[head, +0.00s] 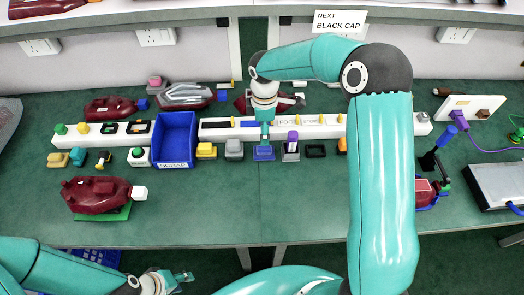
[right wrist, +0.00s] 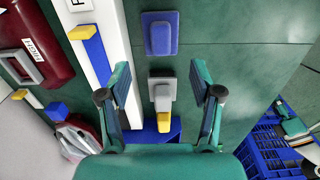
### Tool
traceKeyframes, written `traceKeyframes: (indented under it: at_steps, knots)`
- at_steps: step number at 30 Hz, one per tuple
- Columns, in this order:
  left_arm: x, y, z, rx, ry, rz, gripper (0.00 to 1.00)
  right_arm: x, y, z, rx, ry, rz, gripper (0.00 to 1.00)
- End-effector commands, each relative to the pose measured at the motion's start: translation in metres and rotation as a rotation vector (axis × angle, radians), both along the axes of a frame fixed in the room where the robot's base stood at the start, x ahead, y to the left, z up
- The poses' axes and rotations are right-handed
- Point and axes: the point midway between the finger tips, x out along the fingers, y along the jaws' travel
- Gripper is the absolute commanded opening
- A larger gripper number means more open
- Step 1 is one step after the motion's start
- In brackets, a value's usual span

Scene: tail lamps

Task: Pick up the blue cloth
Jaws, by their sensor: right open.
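A blue piece (head: 263,153), a square base with a raised block-like middle, lies on the green table just in front of the white strip. I cannot tell whether it is cloth. It shows at the top of the right wrist view (right wrist: 160,33). My right gripper (head: 265,131) points down just above and behind it, partly covering it in the head view. Its fingers (right wrist: 160,75) are spread and empty, with a grey piece (right wrist: 161,92) seen between them and the blue piece just beyond the tips. My left gripper (head: 184,277) is low at the front, away from the table items; its jaw opening is unclear.
Left of the blue piece stand a grey piece (head: 234,150), a yellow piece (head: 206,150) and a blue scrap bin (head: 174,142). A purple-topped holder (head: 292,146) stands close on its right. Dark red tail lamps lie around.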

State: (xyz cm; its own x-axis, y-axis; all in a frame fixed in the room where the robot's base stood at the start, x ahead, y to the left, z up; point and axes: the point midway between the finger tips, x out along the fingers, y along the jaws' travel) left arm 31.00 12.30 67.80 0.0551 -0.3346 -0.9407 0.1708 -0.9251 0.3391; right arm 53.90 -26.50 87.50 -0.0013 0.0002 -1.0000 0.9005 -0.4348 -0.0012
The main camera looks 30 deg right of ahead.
Motion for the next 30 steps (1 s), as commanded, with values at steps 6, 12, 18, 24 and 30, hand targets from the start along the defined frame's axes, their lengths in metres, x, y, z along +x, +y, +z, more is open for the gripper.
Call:
traceKeyframes:
  at_steps: [6, 12, 18, 24, 30]
  knots:
    - [0.000, 0.000, 0.004, 0.000, 0.000, 0.000, 0.40, -0.001, -0.001, -0.035, 0.000, 0.002, -0.002, 0.65]
    - [0.000, 0.000, 0.006, 0.000, 0.000, 0.000, 0.40, 0.000, 0.000, -0.045, 0.000, 0.001, -0.001, 0.65]
    - [0.000, 0.000, 0.016, 0.000, 0.000, 0.000, 0.40, 0.001, 0.002, -0.070, 0.001, 0.004, -0.001, 0.65]
    - [0.000, 0.000, 0.019, 0.000, 0.000, 0.000, 0.40, 0.002, 0.002, -0.092, 0.000, 0.001, -0.001, 0.65]
    - [0.000, 0.000, 0.019, 0.000, 0.000, 0.000, 0.40, 0.003, 0.002, -0.094, 0.000, -0.001, -0.002, 0.65]
